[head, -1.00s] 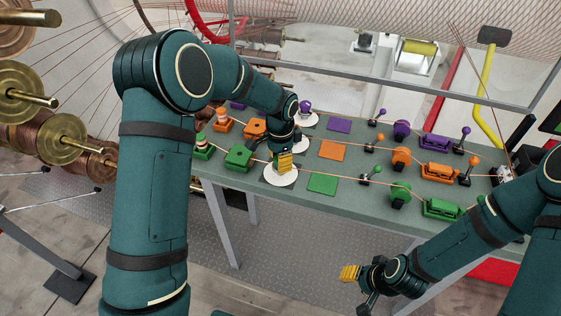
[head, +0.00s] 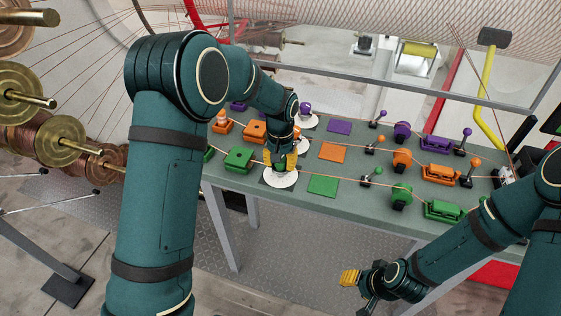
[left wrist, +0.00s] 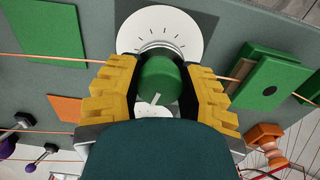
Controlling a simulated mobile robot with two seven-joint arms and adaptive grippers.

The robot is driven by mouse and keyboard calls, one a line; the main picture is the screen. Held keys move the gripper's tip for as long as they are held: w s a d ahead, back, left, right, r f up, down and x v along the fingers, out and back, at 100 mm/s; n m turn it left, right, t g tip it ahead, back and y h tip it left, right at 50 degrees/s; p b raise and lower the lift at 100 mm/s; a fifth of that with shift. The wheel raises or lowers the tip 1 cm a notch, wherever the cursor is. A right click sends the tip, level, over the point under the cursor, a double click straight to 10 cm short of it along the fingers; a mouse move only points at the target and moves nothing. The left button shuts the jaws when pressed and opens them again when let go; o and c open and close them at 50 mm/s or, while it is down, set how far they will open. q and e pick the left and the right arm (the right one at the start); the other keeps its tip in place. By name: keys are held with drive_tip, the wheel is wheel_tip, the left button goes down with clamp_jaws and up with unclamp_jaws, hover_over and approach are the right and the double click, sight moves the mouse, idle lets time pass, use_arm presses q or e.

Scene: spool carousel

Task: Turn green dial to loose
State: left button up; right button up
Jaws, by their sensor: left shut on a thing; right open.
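The green dial (left wrist: 158,80) is a round green knob with a white pointer line, on a white round scale plate (left wrist: 160,25) with dark tick marks. In the left wrist view my left gripper (left wrist: 160,88) has its yellow fingers on both sides of the knob, shut on it. In the head view my left gripper (head: 282,162) is over the white plate (head: 281,179) in the green row, and it hides the knob. My right gripper (head: 352,280) is open and empty, low in front of the table. I cannot read any label by the dial.
The table (head: 300,206) carries green, orange and purple rows of parts with thin wires running along them. A green block (head: 239,160) stands left of the dial and a flat green square (head: 323,185) lies right of it. Copper spools (head: 65,140) stand at the far left.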

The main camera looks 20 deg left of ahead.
use_arm(q)
drive_tip(key=shift+s+f+n, duration=0.15)
drive_tip(key=shift+n, duration=0.95)
drive_tip(key=o, duration=1.2)
drive_tip(key=shift+r, duration=0.2)
drive_tip(key=shift+r, duration=0.4)
wheel_tip(320, 180, up, 11)
